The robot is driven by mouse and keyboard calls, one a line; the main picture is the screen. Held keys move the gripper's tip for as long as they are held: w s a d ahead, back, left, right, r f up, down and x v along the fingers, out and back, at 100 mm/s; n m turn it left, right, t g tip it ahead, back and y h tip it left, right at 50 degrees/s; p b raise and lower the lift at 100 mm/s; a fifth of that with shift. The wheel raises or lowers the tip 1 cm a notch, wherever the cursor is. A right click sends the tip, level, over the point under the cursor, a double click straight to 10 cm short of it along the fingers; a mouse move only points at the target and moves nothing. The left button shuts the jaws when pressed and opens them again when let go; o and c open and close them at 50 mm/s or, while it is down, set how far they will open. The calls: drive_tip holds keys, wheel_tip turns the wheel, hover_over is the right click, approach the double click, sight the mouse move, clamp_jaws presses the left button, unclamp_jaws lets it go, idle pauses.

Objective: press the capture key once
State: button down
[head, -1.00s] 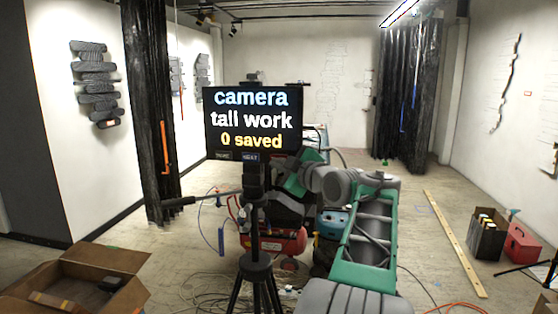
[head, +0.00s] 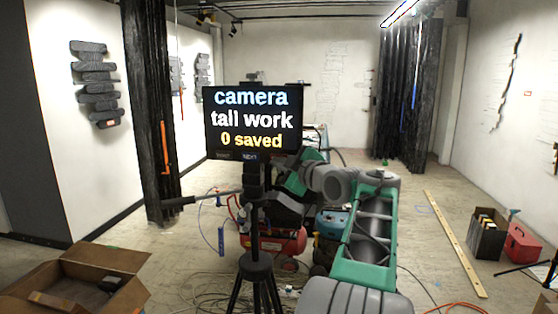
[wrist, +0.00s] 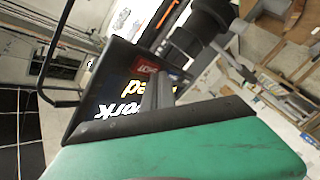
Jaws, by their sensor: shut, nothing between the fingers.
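A black screen (head: 252,120) on a tripod faces me and reads "camera", "tall work", "0 saved". Two small labelled keys sit along its lower edge: a dark left one (head: 223,156) and a right one (head: 250,157) that seems to read NEXT. I cannot make out which is the capture key. In the wrist view the screen (wrist: 103,90) is upside down, with a reddish label (wrist: 146,68) by its edge. My gripper (wrist: 158,92) is shut and empty in front of the screen, hiding part of it; contact cannot be told. In the head view its fingertips blend into the dark stand.
The tripod (head: 256,265) stands close before me with a handle sticking out left. An open cardboard box (head: 75,282) is at lower left. A red compressor (head: 275,242) and loose cables lie behind the tripod.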

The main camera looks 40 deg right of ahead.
drive_tip(key=shift+w+d, duration=0.1)
drive_tip(key=shift+d, duration=0.1)
drive_tip(key=shift+w+d, duration=0.25)
drive_tip(key=shift+d, duration=0.1)
idle(0.7)
drive_tip(key=shift+f, duration=0.1)
drive_tip(key=shift+s+a+b, duration=0.5)
drive_tip(key=shift+a+b, duration=0.2)
drive_tip(key=shift+b, duration=0.25)
drive_tip(key=shift+s+a+b, duration=0.7)
drive_tip(key=shift+a+b, duration=0.35)
drive_tip(key=shift+b, duration=0.1)
drive_tip(key=shift+s+a+b, duration=0.7)
drive_tip(key=shift+a+b, duration=0.3)
drive_tip(key=shift+b, duration=0.1)
